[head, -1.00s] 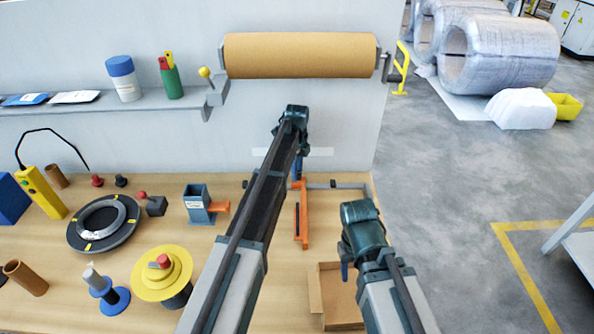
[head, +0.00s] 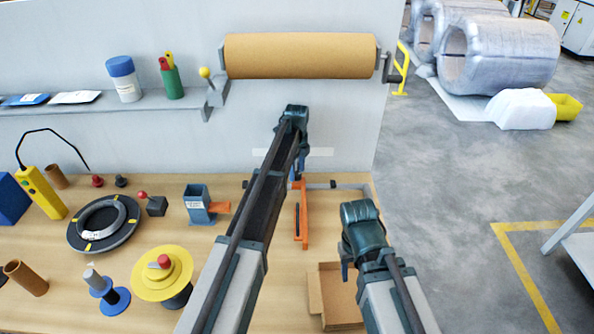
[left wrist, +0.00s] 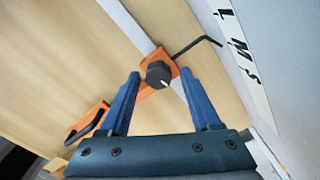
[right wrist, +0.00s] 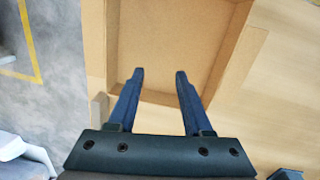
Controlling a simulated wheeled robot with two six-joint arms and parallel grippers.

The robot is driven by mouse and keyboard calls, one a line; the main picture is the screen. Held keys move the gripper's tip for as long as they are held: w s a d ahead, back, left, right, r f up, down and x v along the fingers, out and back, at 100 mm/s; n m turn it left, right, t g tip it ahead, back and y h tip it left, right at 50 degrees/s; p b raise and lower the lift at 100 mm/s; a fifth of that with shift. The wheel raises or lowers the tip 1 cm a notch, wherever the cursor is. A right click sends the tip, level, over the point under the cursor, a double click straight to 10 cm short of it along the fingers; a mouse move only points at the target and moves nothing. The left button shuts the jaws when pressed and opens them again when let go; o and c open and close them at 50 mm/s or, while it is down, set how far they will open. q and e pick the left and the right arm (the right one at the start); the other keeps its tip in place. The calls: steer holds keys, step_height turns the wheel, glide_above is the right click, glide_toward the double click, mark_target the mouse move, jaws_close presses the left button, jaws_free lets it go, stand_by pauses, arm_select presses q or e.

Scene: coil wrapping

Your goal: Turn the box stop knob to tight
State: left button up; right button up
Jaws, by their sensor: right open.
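The box stop is an orange bracket (head: 302,222) on the bench by the wall. In the left wrist view its black round knob (left wrist: 158,73) has a white pointer mark and sits on the orange part (left wrist: 175,62). My left gripper (left wrist: 158,78) is open, with one blue finger on each side of the knob; I cannot tell whether they touch it. In the head view my left gripper (head: 297,174) is over the far end of the bracket, and its arm hides part of it. My right gripper (right wrist: 160,74) is open and empty above an open cardboard box (right wrist: 165,45).
A bent black rod (left wrist: 197,45) sticks out beside the knob. A white strip lettered L, M, S (left wrist: 240,52) is on the wall. A blue-grey holder (head: 198,208) and a black ring with a coil (head: 103,224) stand to the left. A brown paper roll (head: 300,55) hangs above.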

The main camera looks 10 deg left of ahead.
mark_target(297, 174)
arm_select(q)
steer(key=shift+o, duration=0.3)
steer(key=shift+s+r, duration=0.1)
arm_select(e)
steer(key=shift+r, duration=0.1)
arm_select(q)
step_height(297, 174, up, 7)
steer(key=p, duration=0.7)
steer(key=shift+r+p, duration=0.2)
steer(key=shift+p, duration=0.1)
arm_select(e)
step_height(297, 174, up, 7)
arm_select(q)
steer(key=shift+f, duration=0.1)
arm_select(e)
steer(key=shift+r, duration=0.1)
